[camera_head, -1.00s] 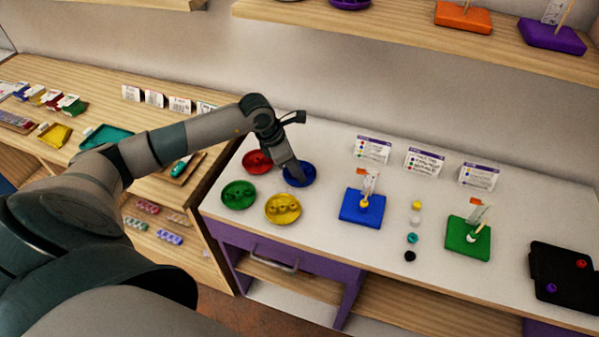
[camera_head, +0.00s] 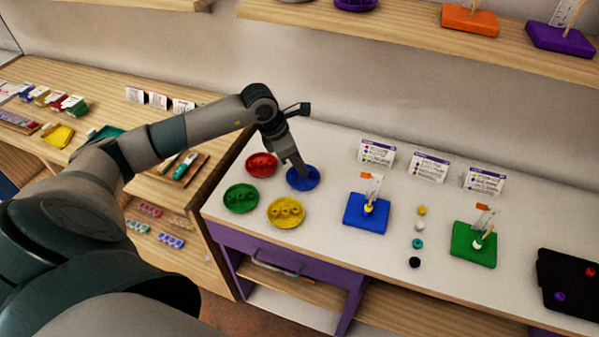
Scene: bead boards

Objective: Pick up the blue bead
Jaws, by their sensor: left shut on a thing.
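My left gripper (camera_head: 298,170) reaches down from the upper left onto the blue dish (camera_head: 310,183) on the white table. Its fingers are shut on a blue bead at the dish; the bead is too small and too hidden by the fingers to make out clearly. I cannot tell whether it is clear of the dish. My right gripper is not in view.
A red dish (camera_head: 262,164), a green dish (camera_head: 240,198) and a yellow dish (camera_head: 286,212) stand close by. A blue board (camera_head: 352,214) and a green board (camera_head: 462,243) with pegs stand to the right, with several loose beads between them. A black tray (camera_head: 560,270) lies far right.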

